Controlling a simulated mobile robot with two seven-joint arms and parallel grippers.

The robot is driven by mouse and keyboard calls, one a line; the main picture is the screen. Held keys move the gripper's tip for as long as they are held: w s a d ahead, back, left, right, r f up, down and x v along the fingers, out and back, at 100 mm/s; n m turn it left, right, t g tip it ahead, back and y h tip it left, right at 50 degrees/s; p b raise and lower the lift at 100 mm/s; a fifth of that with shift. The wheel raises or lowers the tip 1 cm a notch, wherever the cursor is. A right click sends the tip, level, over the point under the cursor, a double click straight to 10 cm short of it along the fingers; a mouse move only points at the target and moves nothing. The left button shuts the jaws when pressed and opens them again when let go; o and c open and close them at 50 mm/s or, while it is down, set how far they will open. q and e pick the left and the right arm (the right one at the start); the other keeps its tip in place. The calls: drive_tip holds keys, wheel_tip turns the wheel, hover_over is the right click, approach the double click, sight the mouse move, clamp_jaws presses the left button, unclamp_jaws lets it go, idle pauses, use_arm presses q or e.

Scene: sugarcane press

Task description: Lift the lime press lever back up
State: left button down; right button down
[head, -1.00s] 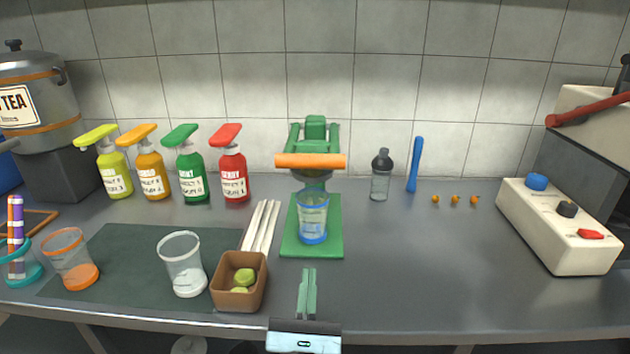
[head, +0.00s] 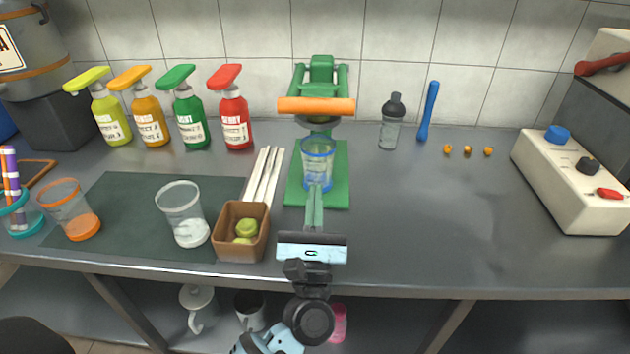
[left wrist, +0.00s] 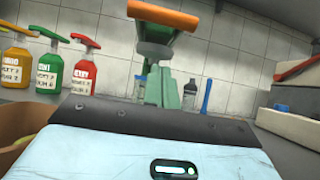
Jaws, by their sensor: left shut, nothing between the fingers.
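The green lime press (head: 321,70) stands against the back of the counter on its green base (head: 338,190). Its lever has a thick orange handle (head: 316,106), lying crosswise at the front of the press; it also shows at the top of the left wrist view (left wrist: 163,15). A clear cup with a blue rim (head: 318,168) stands on the base, below the handle. My left gripper (head: 315,190) is shut and empty, its green fingers pointing at the press in front of the cup, lower than the handle and apart from it. The fingers partly cover the cup's lower part. My right gripper is out of view.
Left of the press are white sticks (head: 264,174), a brown box (head: 240,250) with limes, a white-rimmed cup (head: 182,212) and syrup bottles (head: 232,125). A shaker bottle (head: 391,122) and blue stick (head: 428,110) stand at right. The front right counter is clear.

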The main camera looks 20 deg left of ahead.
use_arm(q)
drive_tip(key=s+r+p+x, duration=0.1)
drive_tip(key=p+x, duration=0.3)
drive_tip(key=x, duration=0.7)
drive_tip(key=shift+s+d+r, duration=0.15)
drive_tip(key=shift+s+r, duration=0.05)
drive_tip(key=shift+r, duration=0.5)
drive_tip(key=shift+r, duration=0.1)
